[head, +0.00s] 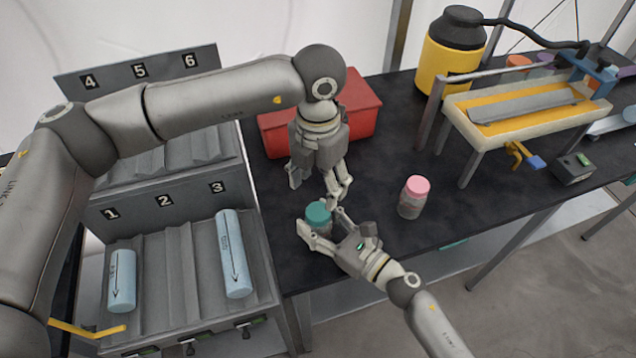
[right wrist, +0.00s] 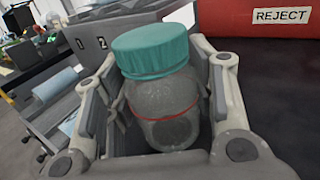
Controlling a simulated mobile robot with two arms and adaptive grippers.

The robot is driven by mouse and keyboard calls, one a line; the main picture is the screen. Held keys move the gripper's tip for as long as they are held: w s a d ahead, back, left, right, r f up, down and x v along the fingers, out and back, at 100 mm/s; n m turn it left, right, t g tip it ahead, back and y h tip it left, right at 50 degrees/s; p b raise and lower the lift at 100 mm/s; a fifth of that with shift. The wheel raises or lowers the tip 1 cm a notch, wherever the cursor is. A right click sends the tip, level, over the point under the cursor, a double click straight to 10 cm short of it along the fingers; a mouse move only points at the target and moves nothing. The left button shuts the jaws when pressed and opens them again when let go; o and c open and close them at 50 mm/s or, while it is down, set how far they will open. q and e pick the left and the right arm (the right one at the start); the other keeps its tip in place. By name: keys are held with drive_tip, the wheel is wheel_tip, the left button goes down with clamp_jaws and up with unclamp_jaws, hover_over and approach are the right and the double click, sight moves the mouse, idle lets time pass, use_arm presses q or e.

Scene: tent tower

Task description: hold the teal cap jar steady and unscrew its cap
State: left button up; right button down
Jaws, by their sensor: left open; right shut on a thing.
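The teal cap jar stands upright on the black table near its front edge, its teal cap (head: 318,213) on top. In the right wrist view the cap (right wrist: 150,50) sits on the clear jar body (right wrist: 165,105), which has a red line around it. My right gripper (head: 322,228) is shut on the jar body, one finger on each side, below the cap. My left gripper (head: 333,196) is open, pointing down just above and behind the cap. Whether its fingers touch the cap cannot be told.
A pink cap jar (head: 414,197) stands to the right. A red bin (head: 360,128), marked REJECT in the right wrist view (right wrist: 285,16), is behind my left gripper. A numbered rack (head: 165,262) holding blue cylinders (head: 233,254) is on the left. A yellow container (head: 450,60) stands at the back.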

sight(318, 211)
use_arm(q)
drive_tip(key=m, duration=1.9)
drive_tip(key=shift+m, duration=0.4)
drive_tip(key=m, duration=0.4)
drive_tip(key=shift+m, duration=0.4)
drive_tip(key=m, duration=0.4)
drive_tip(key=shift+m, duration=0.4)
drive_tip(key=m, duration=0.4)
drive_tip(key=shift+m, duration=0.4)
drive_tip(key=m, duration=0.3)
drive_tip(key=shift+m, duration=0.4)
drive_tip(key=shift+f+m, duration=0.3)
drive_tip(key=shift+f, duration=3.75)
